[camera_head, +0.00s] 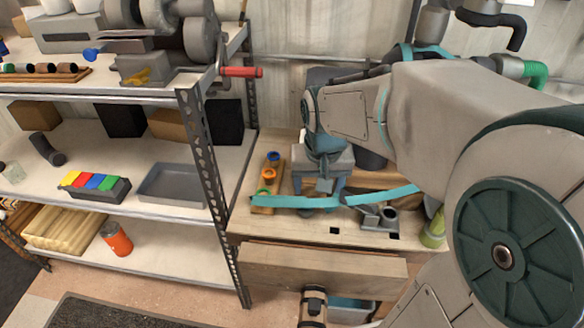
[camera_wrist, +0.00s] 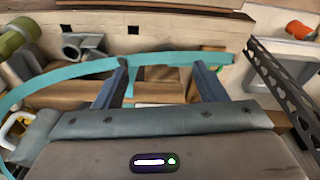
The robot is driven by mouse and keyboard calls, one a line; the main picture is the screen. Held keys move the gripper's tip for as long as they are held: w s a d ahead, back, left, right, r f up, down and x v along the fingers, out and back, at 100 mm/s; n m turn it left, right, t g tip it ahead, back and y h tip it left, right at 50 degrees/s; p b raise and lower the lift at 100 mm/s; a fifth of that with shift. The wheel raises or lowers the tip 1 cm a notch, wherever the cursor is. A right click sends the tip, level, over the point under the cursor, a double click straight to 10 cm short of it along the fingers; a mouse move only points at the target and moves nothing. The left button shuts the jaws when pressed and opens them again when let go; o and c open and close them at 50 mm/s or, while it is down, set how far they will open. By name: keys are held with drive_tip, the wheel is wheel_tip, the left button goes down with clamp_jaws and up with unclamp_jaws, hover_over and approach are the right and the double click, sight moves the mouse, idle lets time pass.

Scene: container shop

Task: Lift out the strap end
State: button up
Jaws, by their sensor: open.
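A teal strap (camera_head: 290,202) stretches across the wooden workbench (camera_head: 290,228) in the head view. Its left end lies by a green ring, and its right part runs past a grey metal fitting (camera_head: 378,218). In the wrist view the strap (camera_wrist: 75,72) curves from the left edge to an end at the upper right. My gripper (camera_head: 326,185) is over the bench, close to the strap's middle. It is open and empty. In the wrist view its fingers (camera_wrist: 160,65) are spread, with the strap crossing beyond the tips; I cannot tell whether they touch it.
A wooden rack with blue, orange and green rings (camera_head: 269,174) stands on the bench's left. A yellow-green bottle (camera_head: 433,232) stands at the right edge. A metal shelf post (camera_head: 207,165) rises close on the left. The bench drawer (camera_head: 310,270) juts forward below.

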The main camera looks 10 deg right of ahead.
drive_tip(key=m+b, duration=0.1)
drive_tip(key=m, duration=0.1)
approach(306, 200)
drive_tip(key=shift+g, duration=0.4)
drive_tip(key=f, duration=0.2)
drive_tip(key=w+f, duration=0.1)
drive_tip(key=f, duration=0.2)
drive_tip(key=shift+w+f, duration=0.35)
drive_tip(key=shift+f, duration=0.05)
drive_tip(key=shift+w+d+f, duration=0.1)
drive_tip(key=shift+f, duration=1.45)
drive_tip(key=shift+d+f, duration=0.1)
drive_tip(key=shift+f, duration=1.4)
drive_tip(key=c, duration=1.1)
drive_tip(key=shift+r, duration=0.1)
